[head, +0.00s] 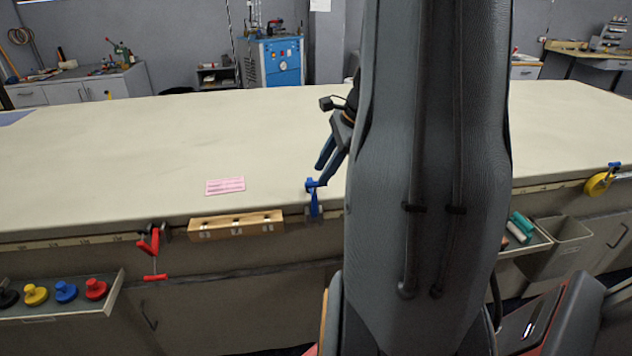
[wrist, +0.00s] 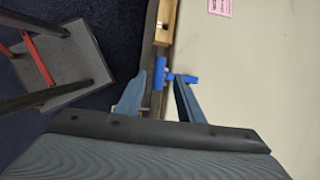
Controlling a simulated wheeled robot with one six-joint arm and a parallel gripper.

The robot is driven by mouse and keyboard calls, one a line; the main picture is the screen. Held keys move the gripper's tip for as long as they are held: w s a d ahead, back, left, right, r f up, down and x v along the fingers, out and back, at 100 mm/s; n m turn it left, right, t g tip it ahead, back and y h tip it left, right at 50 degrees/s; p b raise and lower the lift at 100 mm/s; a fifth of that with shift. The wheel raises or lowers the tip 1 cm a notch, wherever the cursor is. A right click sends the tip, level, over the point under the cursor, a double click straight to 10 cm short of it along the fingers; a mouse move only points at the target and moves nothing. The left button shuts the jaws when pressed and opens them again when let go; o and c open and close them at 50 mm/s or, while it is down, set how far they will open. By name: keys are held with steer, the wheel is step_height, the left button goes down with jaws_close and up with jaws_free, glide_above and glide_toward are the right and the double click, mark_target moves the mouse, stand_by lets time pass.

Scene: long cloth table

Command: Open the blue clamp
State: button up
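The blue clamp (head: 314,202) is on the front edge of the table, just right of a wooden block. It also shows in the wrist view (wrist: 159,76), with a blue part reaching right over the tabletop. My gripper (head: 320,176) is at the clamp, coming down from above and behind my arm. In the wrist view my gripper (wrist: 160,82) is open, with one blue finger on each side of the clamp's upright part. The right finger is close to the blue part on the tabletop; I cannot tell whether they touch. My arm hides the table right of the clamp.
The wooden block (head: 236,225) with holes sits along the table edge. A pink card (head: 225,186) lies on the table (head: 130,160). A tray with colored knobs (head: 60,312) juts out front left.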

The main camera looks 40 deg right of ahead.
mark_target(315, 183)
steer(key=shift+p+x, duration=0.45)
steer(key=shift+x, duration=2.65)
jaws_close()
